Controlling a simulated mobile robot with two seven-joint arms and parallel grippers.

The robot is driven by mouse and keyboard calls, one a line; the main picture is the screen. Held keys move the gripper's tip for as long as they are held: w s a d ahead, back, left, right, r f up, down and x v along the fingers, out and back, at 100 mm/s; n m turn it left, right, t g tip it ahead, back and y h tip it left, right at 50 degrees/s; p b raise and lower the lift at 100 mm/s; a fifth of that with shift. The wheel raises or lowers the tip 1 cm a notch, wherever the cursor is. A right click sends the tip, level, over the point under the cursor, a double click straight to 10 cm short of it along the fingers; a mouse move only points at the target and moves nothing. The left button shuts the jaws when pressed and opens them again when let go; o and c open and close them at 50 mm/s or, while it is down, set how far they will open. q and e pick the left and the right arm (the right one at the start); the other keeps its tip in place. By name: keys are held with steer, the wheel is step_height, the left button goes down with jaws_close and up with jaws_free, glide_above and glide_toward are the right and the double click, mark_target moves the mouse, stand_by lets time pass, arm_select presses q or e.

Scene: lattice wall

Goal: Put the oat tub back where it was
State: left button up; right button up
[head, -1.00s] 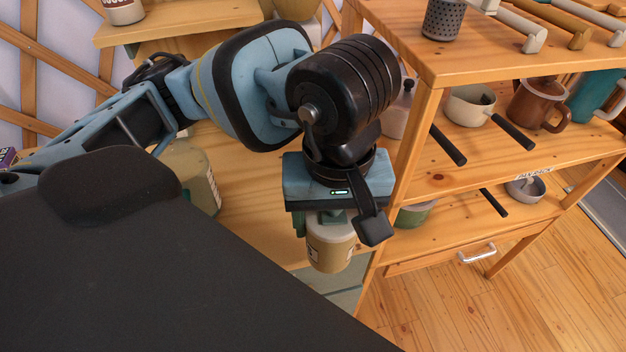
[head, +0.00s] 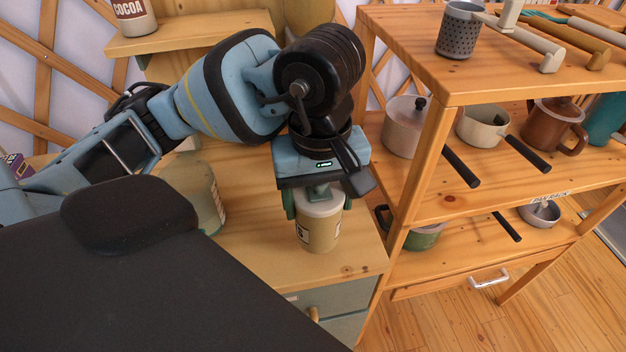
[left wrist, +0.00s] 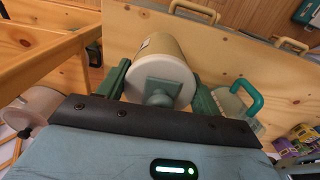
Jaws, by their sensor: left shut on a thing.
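The oat tub (head: 320,232) is a beige cylinder with a pale lid and a knob; only part of its label shows. My left gripper (head: 318,202) is shut on it from above, its green fingers on either side of the lid. In the left wrist view the tub (left wrist: 165,55) sits between the two fingers (left wrist: 160,88). It is upright over the right part of the wooden counter (head: 262,240), near the front edge. I cannot tell whether its base touches the counter. My right gripper is not in view.
A large jar (head: 207,195) stands on the counter to the left. A wooden rack (head: 432,150) with pots and mugs stands close on the right. A cocoa jar (head: 133,15) is on the raised shelf (head: 185,38). Bare counter lies between the large jar and the tub.

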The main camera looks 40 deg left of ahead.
arm_select(q)
steer(key=w+a, duration=0.3)
steer(key=w, duration=0.1)
steer(key=shift+a+f, duration=0.3)
steer(key=shift+a, duration=0.1)
steer(key=shift+w+a, duration=0.2)
steer(key=f, duration=0.3)
steer(key=shift+w+a+f, duration=0.25)
steer(key=shift+w+a, duration=0.05)
steer(key=shift+a, duration=0.05)
steer(key=shift+f, duration=0.2)
steer(key=o, duration=0.6)
steer(key=shift+f+b, duration=0.1)
steer(key=shift+b, duration=0.2)
steer(key=o, duration=0.5)
steer(key=shift+c, duration=0.2)
